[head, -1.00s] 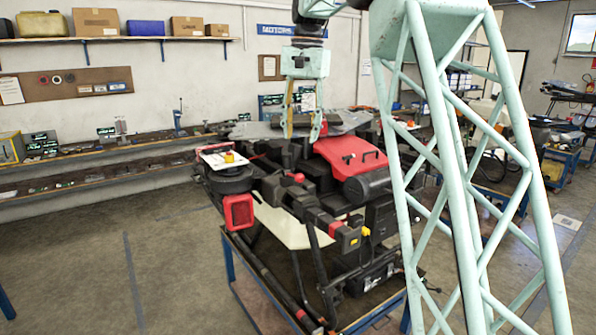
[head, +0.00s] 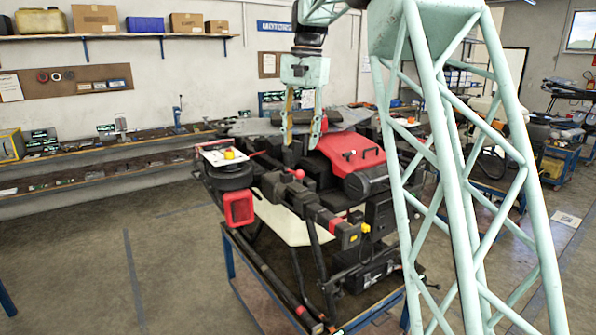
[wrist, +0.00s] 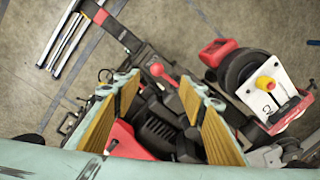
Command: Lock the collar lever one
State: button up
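My gripper (head: 301,143) hangs fingers-down over the drone's black frame (head: 268,187). Its two yellow-padded fingers are apart with nothing held. In the wrist view my gripper (wrist: 160,82) is open too. A red lever with a round knob (wrist: 157,70) shows between and beyond the fingertips, apart from them. In the head view its red knob (head: 299,174) stands just below the fingers, at a black arm joint. Which collar number it belongs to cannot be read. The collar under it is partly hidden by the fingers.
The red tank (head: 347,154) lies right of my fingers. The drone rests on a blue-framed cart (head: 228,262). Floor to its left is clear.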

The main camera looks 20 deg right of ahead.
aim_at(295, 173)
jog(key=f, duration=1)
jog(key=shift+w+a+f, duration=0.3)
jog(key=shift+c, duration=0.5)
jog(key=c, duration=1)
